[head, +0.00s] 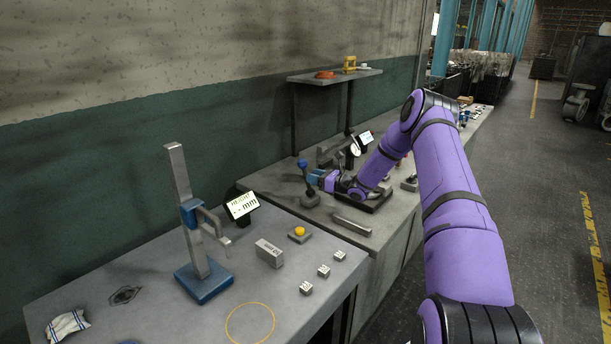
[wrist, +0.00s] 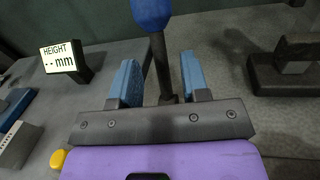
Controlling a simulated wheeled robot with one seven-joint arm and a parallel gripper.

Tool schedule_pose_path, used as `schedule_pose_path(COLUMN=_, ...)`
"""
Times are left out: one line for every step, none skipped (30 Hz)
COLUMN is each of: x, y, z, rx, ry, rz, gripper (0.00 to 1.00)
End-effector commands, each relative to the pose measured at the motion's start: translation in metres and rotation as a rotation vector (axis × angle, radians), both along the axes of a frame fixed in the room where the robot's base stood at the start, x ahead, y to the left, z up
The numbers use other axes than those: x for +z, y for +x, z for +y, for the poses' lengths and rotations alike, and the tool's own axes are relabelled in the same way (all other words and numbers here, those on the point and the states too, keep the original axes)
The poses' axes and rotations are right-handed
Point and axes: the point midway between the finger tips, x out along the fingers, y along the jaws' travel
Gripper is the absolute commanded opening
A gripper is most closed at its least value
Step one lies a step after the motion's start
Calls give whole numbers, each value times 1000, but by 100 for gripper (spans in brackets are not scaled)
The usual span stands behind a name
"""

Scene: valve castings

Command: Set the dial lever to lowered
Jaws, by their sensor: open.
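A lever with a blue knob and a dark rod (head: 303,175), the likely dial lever, stands nearly upright on a small dark base at the near left of the far bench. In the wrist view its blue knob (wrist: 152,13) is at the top and its rod passes between my fingers. My gripper (head: 316,178) is open, its blue fingertips (wrist: 160,80) on either side of the rod with visible gaps. A dial gauge (head: 355,150) with a small display stands behind my forearm, partly hidden.
A blue height gauge (head: 205,284), a HEIGHT display (head: 241,206), a yellow button (head: 299,232) and several small blocks stand on the near bench. A grey bar (head: 351,225) lies in front of the lever. A wall shelf (head: 335,76) hangs above. The aisle at right is free.

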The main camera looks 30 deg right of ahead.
Motion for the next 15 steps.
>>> schedule_pose_path(x=0, y=8, z=5, rx=2, ry=0, rz=-1, gripper=42)
schedule_pose_path(x=0, y=12, z=7, rx=2, ry=0, rz=-1, gripper=42)
schedule_pose_path(x=0, y=16, z=11, rx=1, ry=0, rz=0, gripper=42)
schedule_pose_path(x=0, y=20, z=12, rx=1, ry=0, rz=0, gripper=42)
schedule_pose_path(x=0, y=23, z=14, rx=1, ry=-1, rz=-1, gripper=42)
schedule_pose_path(x=0, y=26, z=15, rx=0, ry=-1, rz=-1, gripper=42)
schedule_pose_path(x=0, y=28, z=17, rx=0, ry=0, rz=0, gripper=42)
schedule_pose_path(x=0, y=30, z=18, rx=1, ry=0, rz=0, gripper=42)
schedule_pose_path(x=0, y=32, z=19, rx=1, ry=-1, rz=-1, gripper=42)
schedule_pose_path(x=0, y=33, z=20, rx=1, ry=-1, rz=-1, gripper=42)
schedule_pose_path(x=0, y=35, z=21, rx=1, ry=-1, rz=-1, gripper=42)
schedule_pose_path(x=0, y=35, z=21, rx=1, ry=-1, rz=-1, gripper=42)
schedule_pose_path(x=0, y=36, z=21, rx=0, ry=-1, rz=-1, gripper=42)
schedule_pose_path(x=0, y=36, z=21, rx=0, ry=-1, rz=-1, gripper=42)
schedule_pose_path(x=0, y=36, z=21, rx=0, ry=-1, rz=-1, gripper=42)
